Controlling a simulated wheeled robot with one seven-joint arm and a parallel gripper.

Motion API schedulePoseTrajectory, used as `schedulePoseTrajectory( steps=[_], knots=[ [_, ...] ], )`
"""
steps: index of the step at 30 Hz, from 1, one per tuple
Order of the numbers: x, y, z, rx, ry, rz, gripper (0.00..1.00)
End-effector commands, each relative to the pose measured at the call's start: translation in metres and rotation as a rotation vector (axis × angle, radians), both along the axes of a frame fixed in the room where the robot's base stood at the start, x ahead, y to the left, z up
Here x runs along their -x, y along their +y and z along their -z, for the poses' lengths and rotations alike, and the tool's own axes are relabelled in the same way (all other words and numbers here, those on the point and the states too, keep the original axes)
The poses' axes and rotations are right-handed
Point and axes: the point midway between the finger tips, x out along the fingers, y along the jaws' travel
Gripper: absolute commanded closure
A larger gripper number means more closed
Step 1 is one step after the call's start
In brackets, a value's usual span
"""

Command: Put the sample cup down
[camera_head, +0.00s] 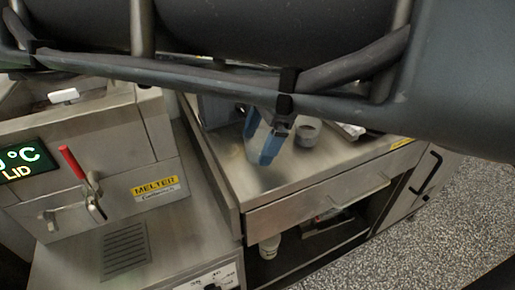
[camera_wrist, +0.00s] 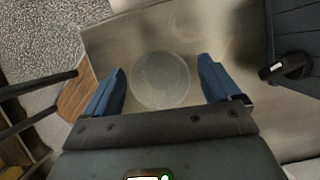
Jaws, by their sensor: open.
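A round, pale, translucent shape, which looks like the sample cup (camera_wrist: 160,80) from above, lies between my finger tips in the wrist view. Bare counter shows between it and each blue finger. My gripper (camera_wrist: 161,68) is open, and in the head view my gripper (camera_head: 261,150) points down over the steel counter (camera_head: 285,175). A small grey round cup (camera_head: 308,132) stands on that counter just right of the fingers. I cannot tell whether it is the same cup. The fingers and my arm hide part of the counter there.
The melter (camera_head: 150,170) with a red-handled lever (camera_head: 78,168) stands at left. A drawer (camera_head: 320,205) and an open shelf with a white bottle (camera_head: 269,246) are below the counter. A dark object (camera_wrist: 292,45) is at right in the wrist view.

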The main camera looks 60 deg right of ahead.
Motion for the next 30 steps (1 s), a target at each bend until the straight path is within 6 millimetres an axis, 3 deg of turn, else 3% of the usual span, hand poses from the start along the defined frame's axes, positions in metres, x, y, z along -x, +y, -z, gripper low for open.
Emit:
schedulePoseTrajectory(
  steps=[11,30],
  knots=[
    [-0.0025,0.0029,0.0095,0.001,0.001,0.000,0.12],
    [-0.0023,0.0027,0.0091,0.001,0.001,0.001,0.70]
  ],
)
